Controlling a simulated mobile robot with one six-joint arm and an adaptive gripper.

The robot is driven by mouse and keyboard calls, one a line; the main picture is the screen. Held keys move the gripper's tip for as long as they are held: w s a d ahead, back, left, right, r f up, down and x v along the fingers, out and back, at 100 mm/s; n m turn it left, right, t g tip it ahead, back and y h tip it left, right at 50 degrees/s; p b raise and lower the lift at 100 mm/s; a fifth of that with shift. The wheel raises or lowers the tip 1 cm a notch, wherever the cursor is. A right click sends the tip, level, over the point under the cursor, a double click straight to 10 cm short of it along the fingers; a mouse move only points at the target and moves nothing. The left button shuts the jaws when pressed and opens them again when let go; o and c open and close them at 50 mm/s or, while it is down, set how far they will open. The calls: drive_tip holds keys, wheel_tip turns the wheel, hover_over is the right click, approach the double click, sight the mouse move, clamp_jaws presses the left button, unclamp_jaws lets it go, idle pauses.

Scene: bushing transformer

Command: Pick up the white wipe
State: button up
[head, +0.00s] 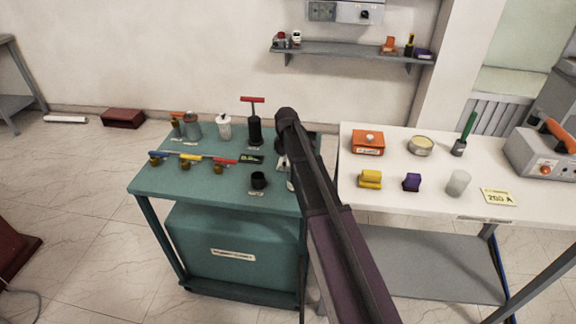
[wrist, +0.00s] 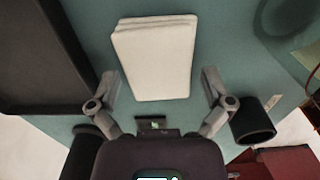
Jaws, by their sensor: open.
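The white wipe (wrist: 155,55) shows in the wrist view as a flat, pale, folded rectangle, or a small stack, on the teal table top. My gripper (wrist: 160,82) is open in the wrist view, with one finger to each side of the wipe's near end. The fingers appear apart from the wipe; their height above it I cannot tell. In the head view my arm covers the right end of the teal table (head: 180,185), and the gripper and the wipe cannot be made out.
A dark tray (wrist: 40,60) lies left of the wipe. A black cup (wrist: 254,121) stands right of my right finger. A small dark device (wrist: 156,126) lies between the fingers' bases. A red-handled pump (head: 254,128) stands at the back. A white table (head: 430,192) adjoins on the right.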

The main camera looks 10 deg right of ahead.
drive_tip(key=c, duration=0.7)
drive_tip(key=shift+r, duration=0.15)
wheel_tip(320, 180, up, 10)
drive_tip(key=p, duration=1)
idle(0.4)
drive_tip(key=shift+o, duration=1.3)
drive_tip(key=c, duration=0.4)
